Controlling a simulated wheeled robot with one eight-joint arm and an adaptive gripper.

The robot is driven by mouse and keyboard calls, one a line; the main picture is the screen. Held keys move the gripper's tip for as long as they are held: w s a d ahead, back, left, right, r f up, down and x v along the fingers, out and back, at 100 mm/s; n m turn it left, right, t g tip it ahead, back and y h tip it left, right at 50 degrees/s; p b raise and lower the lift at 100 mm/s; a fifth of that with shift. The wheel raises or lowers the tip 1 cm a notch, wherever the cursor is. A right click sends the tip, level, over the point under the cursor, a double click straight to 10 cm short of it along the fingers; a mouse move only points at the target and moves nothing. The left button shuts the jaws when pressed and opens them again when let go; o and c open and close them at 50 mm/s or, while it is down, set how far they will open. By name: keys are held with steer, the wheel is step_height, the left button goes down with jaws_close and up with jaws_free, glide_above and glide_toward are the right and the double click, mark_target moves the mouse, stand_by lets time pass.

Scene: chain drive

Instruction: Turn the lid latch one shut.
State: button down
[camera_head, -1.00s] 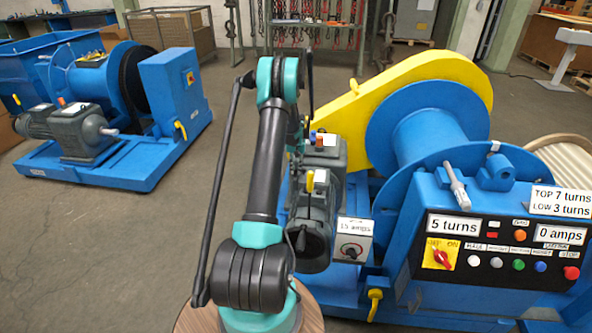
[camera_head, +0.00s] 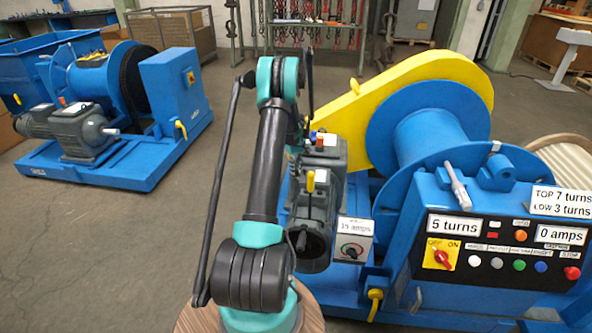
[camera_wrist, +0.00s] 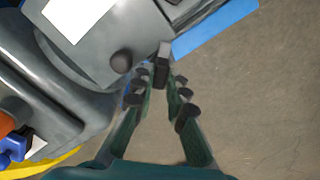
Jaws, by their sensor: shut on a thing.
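In the wrist view my gripper (camera_wrist: 162,85) has its two fingers drawn together on a small dark grey piece (camera_wrist: 161,72) with a lighter top, beside the grey motor housing (camera_wrist: 70,50). I cannot tell for certain that this piece is lid latch one. A dark round knob (camera_wrist: 121,62) is on the housing just left of the fingertips. In the head view the grey motor (camera_head: 325,165) stands behind my arm, and my gripper is hidden there. A small yellow tab (camera_head: 354,86) stands up at the upper edge of the yellow guard (camera_head: 410,82).
The control panel (camera_head: 500,250) reads 5 turns and 0 amps. The blue drum (camera_head: 430,135) is behind it. Orange and blue fittings (camera_wrist: 12,145) lie left of my gripper in the wrist view. Bare floor (camera_wrist: 265,100) is on its right.

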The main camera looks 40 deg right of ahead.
steer(key=n, duration=0.4)
steer(key=shift+a+n, duration=0.1)
steer(key=shift+n, duration=2.7)
steer(key=c, duration=1.5)
jaws_free()
steer(key=shift+a, duration=0.1)
steer(key=shift+c, duration=0.2)
step_height(320, 180, up, 12)
